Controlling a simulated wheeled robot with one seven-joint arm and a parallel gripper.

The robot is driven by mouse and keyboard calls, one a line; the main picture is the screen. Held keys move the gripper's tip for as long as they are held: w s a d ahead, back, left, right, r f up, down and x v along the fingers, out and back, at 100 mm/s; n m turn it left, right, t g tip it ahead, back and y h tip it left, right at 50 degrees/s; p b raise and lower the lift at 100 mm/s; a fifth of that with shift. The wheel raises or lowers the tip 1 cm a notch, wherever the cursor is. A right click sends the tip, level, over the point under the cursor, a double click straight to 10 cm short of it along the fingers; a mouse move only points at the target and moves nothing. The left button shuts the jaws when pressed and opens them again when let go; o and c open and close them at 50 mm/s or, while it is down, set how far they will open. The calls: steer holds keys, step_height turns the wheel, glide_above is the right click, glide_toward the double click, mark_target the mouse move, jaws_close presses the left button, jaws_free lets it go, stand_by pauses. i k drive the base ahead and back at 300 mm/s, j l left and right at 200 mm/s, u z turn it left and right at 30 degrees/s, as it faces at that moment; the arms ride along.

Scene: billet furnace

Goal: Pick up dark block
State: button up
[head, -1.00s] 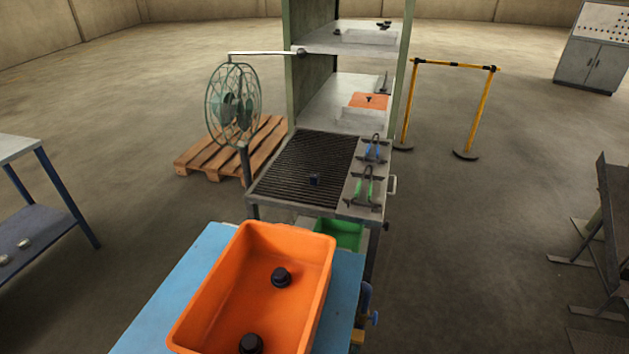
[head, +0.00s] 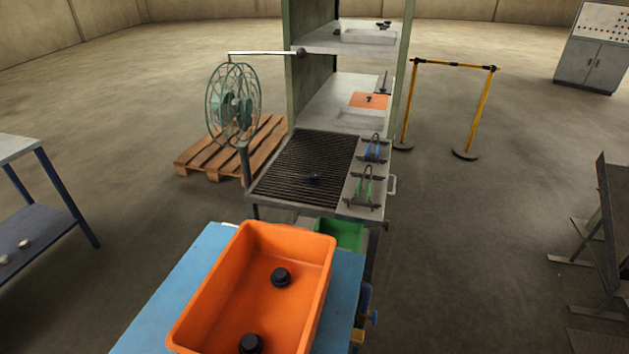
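A small dark block (head: 314,179) sits on the black slatted grate (head: 300,165) of the metal table, near the grate's front right part. It stands apart from the tools beside the grate. My gripper is not in the head view, so its state does not show.
An orange bin (head: 203,300) with two black round pieces stands on a blue table (head: 190,278) in front. Tongs with blue (head: 373,150) and green (head: 366,190) handles lie right of the grate. A caged fan (head: 233,105) stands left; shelves (head: 345,95) rise behind. Floor at right is mostly open.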

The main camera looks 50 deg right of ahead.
mark_target(313, 178)
steer(key=k+l, duration=0.1)
steer(key=l, duration=0.15)
steer(key=k+l, duration=0.1)
steer(key=l, duration=0.15)
steer(key=l+z, duration=0.2)
steer(key=l, duration=0.9)
steer(key=i+l+z, duration=0.2)
steer(key=i, duration=0.85)
steer(key=j, duration=0.1)
